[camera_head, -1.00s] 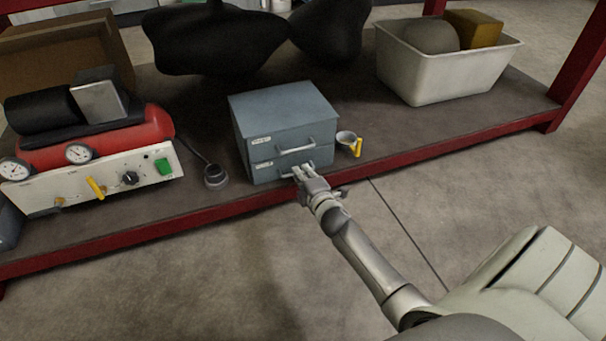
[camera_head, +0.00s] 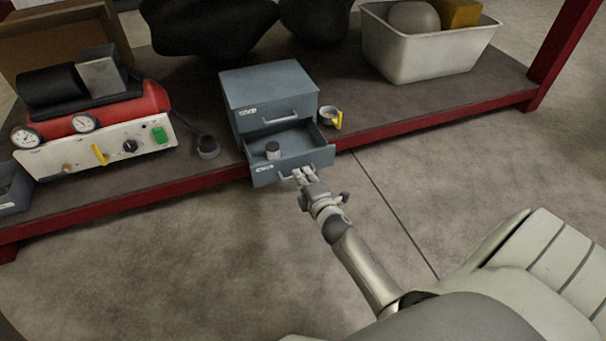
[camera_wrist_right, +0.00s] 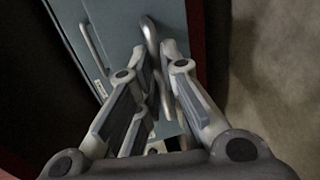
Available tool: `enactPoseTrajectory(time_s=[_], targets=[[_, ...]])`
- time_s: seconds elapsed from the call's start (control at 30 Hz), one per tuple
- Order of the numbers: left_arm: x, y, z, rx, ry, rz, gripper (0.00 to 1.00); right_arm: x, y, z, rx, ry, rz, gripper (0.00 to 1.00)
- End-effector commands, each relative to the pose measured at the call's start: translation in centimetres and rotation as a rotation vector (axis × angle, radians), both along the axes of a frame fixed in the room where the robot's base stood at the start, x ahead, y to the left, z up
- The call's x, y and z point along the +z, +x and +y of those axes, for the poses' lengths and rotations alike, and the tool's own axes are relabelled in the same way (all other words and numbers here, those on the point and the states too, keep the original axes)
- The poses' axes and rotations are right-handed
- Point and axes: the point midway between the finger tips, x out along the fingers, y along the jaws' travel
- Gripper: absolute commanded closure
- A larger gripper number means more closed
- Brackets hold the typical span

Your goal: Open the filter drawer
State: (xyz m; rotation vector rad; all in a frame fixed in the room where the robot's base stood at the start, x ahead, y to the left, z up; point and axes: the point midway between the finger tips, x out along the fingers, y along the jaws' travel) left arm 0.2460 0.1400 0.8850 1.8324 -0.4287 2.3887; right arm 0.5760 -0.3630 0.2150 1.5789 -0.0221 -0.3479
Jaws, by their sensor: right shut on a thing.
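A blue-grey cabinet (camera_head: 262,88) with two drawers stands on the shelf in the head view. Its lower drawer (camera_head: 264,174) is pulled out toward me, and the upper drawer (camera_head: 275,119) is closed. A small dark cylinder with a light ribbed side (camera_head: 272,150) lies inside the open drawer. My right gripper (camera_head: 302,174) is shut on the lower drawer's handle at its front. In the right wrist view my fingers (camera_wrist_right: 150,95) reach down to the cabinet face, where a handle (camera_wrist_right: 150,35) shows between them. The left gripper is not in view.
A red compressor (camera_head: 92,118) with gauges and a white panel stands at the left. A small cup with a yellow handle (camera_head: 331,118) sits right of the cabinet, close to the drawer. A white bin (camera_head: 425,62) stands back right. The red shelf edge (camera_head: 430,118) runs below; the floor in front is clear.

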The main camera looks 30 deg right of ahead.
Motion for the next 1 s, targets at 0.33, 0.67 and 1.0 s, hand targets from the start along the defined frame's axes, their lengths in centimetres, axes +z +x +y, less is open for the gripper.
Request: enactPoseTrajectory(time_s=[0.33, 0.67, 1.0], targets=[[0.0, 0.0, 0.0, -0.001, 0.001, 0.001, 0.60, 0.0, 0.0, 0.0, 0.000, 0.000, 0.001, 0.70], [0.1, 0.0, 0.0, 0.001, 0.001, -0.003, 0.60, 0.0, -0.4, 0.1, 0.000, 0.000, 0.001, 0.70], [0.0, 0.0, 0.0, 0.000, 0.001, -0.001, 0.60, 1.0, -5.4, 1.3, 0.000, 0.001, 0.004, 0.70]])
